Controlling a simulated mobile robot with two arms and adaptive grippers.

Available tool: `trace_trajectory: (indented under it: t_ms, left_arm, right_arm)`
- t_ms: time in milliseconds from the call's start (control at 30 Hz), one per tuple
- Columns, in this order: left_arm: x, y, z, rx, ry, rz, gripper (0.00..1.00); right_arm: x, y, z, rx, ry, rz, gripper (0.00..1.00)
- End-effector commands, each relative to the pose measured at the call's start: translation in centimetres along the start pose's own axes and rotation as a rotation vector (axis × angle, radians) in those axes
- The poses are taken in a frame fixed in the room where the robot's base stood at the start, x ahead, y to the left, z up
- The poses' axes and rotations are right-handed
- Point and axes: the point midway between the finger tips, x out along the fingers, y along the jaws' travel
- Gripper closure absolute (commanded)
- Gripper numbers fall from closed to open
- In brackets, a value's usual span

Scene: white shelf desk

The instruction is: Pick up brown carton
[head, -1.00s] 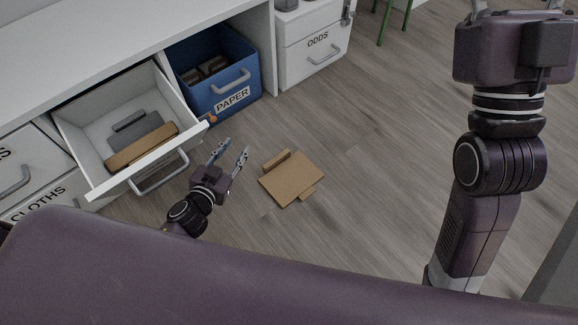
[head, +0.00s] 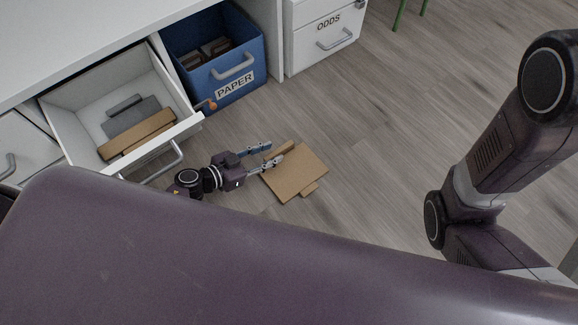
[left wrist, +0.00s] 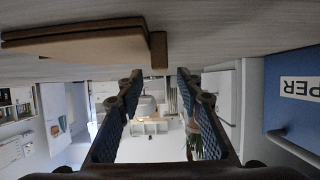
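A flat brown carton (head: 296,174) lies on the floor in the middle of the head view, with a raised flap at its upper left edge. My left gripper (head: 269,154) is open and empty, low by the carton's left side, its fingertips close to that flap. I cannot tell whether they touch it. In the left wrist view the carton (left wrist: 75,42) shows at the upper left, ahead of the open fingers (left wrist: 158,85), with nothing between them. My right arm shows at the right of the head view, but its gripper is out of the picture.
An open white drawer (head: 80,90) at the left holds grey and brown flat pieces. A blue PAPER bin (head: 243,62) stands beside it, with brown items inside. A white ODDS drawer (head: 310,45) is farther right. The floor right of the carton is clear.

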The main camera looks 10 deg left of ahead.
Motion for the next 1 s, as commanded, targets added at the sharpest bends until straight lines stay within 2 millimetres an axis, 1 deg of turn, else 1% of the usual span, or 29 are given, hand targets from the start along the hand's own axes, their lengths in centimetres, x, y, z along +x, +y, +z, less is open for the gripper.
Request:
trace_trajectory:
  t_ms: [33, 200, 300, 433, 667, 900, 967, 1000]
  left_arm:
    - [0.9, 0.0, 0.5, 0.002, 0.004, 0.0, 0.67]
    - [2.7, -0.1, 0.6, 0.002, 0.004, 0.0, 0.67]
    - [3.7, -0.1, 0.5, 0.0, 0.003, 0.0, 0.67]
    - [4.3, -0.2, 0.3, 0.0, 0.001, -0.002, 0.67]
    - [4.3, -0.1, 0.2, 0.0, 0.001, -0.002, 0.67]
    - [4.3, -0.1, 0.3, 0.0, 0.001, -0.001, 0.92]
    - [4.3, -0.1, 0.3, 0.0, 0.001, -0.001, 0.99]
    - [4.3, -0.1, 0.3, 0.0, 0.001, -0.001, 1.0]
  right_arm:
    - [-0.4, -0.3, -0.8, -0.002, 0.016, -0.004, 0.48]
    - [-2.1, -0.6, -1.2, -0.002, 0.011, -0.004, 0.48]
    - [-2.7, -0.7, -1.4, -0.002, 0.011, -0.004, 0.48]
    - [-2.9, -0.8, -1.5, -0.002, 0.011, -0.004, 0.48]
    - [-2.8, -0.7, -1.4, -0.002, 0.011, -0.004, 0.48]
    - [-2.8, -0.8, -1.5, -0.002, 0.012, -0.005, 0.48]
    - [-2.8, -0.8, -1.5, -0.001, 0.012, -0.005, 0.48]
    - [-2.8, -0.8, -1.5, -0.001, 0.012, -0.005, 0.48]
